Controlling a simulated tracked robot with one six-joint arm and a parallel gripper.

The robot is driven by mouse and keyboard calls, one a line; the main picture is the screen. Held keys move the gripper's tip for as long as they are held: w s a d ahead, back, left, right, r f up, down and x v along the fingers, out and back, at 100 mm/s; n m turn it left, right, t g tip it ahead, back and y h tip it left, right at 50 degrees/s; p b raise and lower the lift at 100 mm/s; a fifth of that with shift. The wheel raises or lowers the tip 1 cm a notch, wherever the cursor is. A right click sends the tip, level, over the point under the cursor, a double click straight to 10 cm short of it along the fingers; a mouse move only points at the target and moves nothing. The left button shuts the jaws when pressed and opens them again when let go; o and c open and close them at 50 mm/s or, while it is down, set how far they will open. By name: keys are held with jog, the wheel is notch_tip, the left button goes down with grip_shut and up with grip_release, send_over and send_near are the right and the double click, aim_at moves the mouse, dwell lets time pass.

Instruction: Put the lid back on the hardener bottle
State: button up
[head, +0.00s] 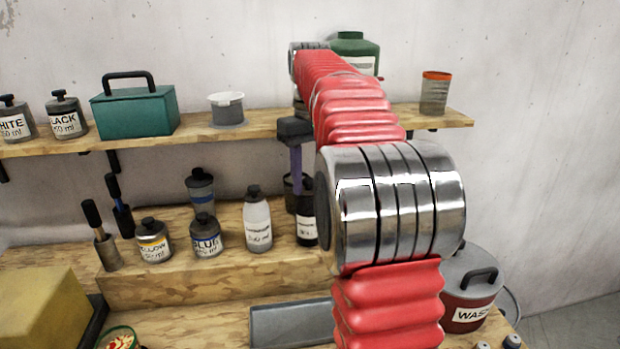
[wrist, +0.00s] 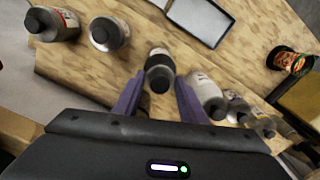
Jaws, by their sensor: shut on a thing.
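My gripper (wrist: 159,90) has its two purple fingers shut on a dark grey lid (wrist: 160,78) in the wrist view. A dark bottle with a pale label (wrist: 158,53) shows directly beyond the lid; I cannot tell whether they touch. In the head view my gripper (head: 296,190) points down at the back of the bench, and the dark bottle (head: 307,230) is partly hidden by my arm. No label clearly reads hardener. A pale bottle with a dark cap (head: 257,222) stands just left of the dark bottle; it also shows in the wrist view (wrist: 204,90).
A blue jar (head: 206,238) and a yellow jar (head: 154,242) stand further left on the raised step. Two capped containers (wrist: 108,33) (wrist: 54,22) stand on the other side in the wrist view. A grey tray (head: 290,322) lies in front; a waste pot (head: 470,290) stands right.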

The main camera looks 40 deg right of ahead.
jog(key=o, duration=1.6)
jog(key=shift+c, duration=0.2)
jog(key=shift+r, duration=0.1)
jog(key=shift+r, duration=3.4)
jog(key=shift+c, duration=0.7)
grip_shut()
jog(key=shift+f, duration=2.4)
